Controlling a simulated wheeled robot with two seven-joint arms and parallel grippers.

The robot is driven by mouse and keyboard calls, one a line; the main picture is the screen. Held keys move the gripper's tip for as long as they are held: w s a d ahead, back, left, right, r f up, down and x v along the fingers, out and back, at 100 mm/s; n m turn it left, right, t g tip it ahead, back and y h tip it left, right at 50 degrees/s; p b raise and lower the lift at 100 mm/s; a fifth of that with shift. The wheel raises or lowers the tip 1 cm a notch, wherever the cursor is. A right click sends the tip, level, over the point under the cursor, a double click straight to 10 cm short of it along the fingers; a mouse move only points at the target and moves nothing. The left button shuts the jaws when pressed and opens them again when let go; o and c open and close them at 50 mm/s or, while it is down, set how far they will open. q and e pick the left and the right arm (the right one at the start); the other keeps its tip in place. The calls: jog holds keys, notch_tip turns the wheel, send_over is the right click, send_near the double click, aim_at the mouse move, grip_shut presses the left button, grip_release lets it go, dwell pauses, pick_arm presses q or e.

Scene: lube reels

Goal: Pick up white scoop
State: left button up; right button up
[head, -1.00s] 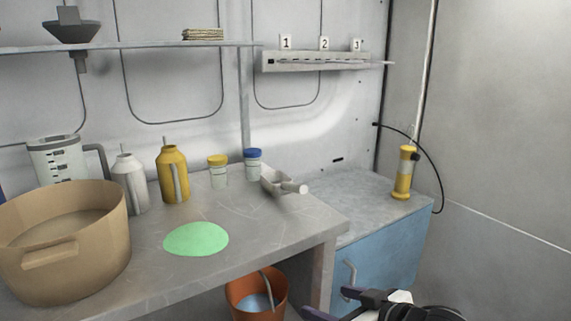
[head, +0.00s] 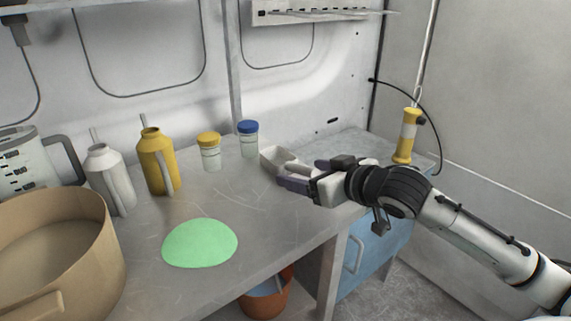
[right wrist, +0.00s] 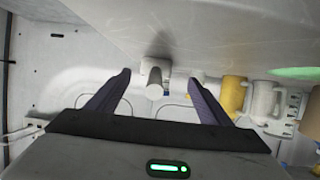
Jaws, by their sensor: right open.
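The white scoop (head: 274,157) lies on the grey bench near its right part, beside the blue-lidded jar. My right gripper (head: 302,175) is open at the scoop's handle end, its two dark fingers pointing toward the scoop. The fingers partly cover the handle in the head view. In the right wrist view the scoop (right wrist: 154,72) shows ahead between the two open fingers (right wrist: 160,78), apart from both of them. The left gripper is not in view.
A blue-lidded jar (head: 248,140) and a yellow-lidded jar (head: 209,152) stand left of the scoop. A yellow bottle (head: 158,162), a white bottle (head: 109,180) and a tan pot (head: 60,250) are further left. A green patch (head: 200,243) lies in front.

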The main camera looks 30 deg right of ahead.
aim_at(292, 170)
jog(key=shift+x, duration=0.75)
jog(key=x, duration=0.4)
jog(key=shift+d+f, duration=0.2)
jog(key=shift+d, duration=0.15)
jog(key=shift+w+f, duration=0.25)
jog(key=shift+w, duration=0.3)
jog(key=c, duration=1.1)
jog(key=shift+r+p, duration=0.7)
jog(key=shift+r, duration=4.35)
jog(key=shift+c, duration=0.2)
